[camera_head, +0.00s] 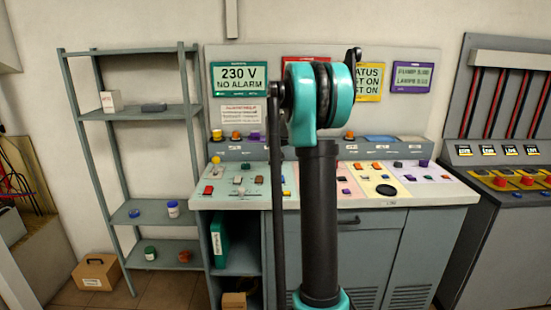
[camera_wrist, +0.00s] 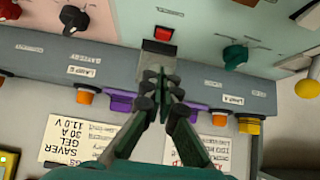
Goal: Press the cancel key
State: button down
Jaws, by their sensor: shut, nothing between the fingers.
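My gripper (camera_wrist: 158,78) is shut and empty in the wrist view, its dark fingers together over the edge of the console's grey upright strip. Just past the fingertips is a red key (camera_wrist: 163,33) on a pale base, on the console's pale panel. Whether the fingers touch that base I cannot tell. The key's label is too small to read, so I cannot tell which key is the cancel key. In the head view the console (camera_head: 245,188) carries many small keys and knobs. My arm hides its middle there, and my gripper does not show.
A yellow knob (camera_wrist: 306,88) sticks out at right. A shelf rack (camera_head: 155,112) stands left of the console and a breaker cabinet (camera_head: 500,165) right.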

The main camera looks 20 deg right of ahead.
jog(key=shift+v, duration=1.4)
jog(key=s+a+f+n+g, duration=0.1)
jog(key=s+a+f, duration=0.3)
jog(key=s, duration=1.1)
jog(key=s+a+f+n+g+y, duration=0.1)
jog(key=s+a+f, duration=0.4)
jog(key=s+f, duration=0.5)
jog(key=s+a+f+n+g+y, duration=0.1)
jog(key=s+a+f, duration=0.4)
jog(key=s, duration=1.6)
jog(key=shift+f+g, duration=0.7)
jog(key=shift+f, duration=0.2)
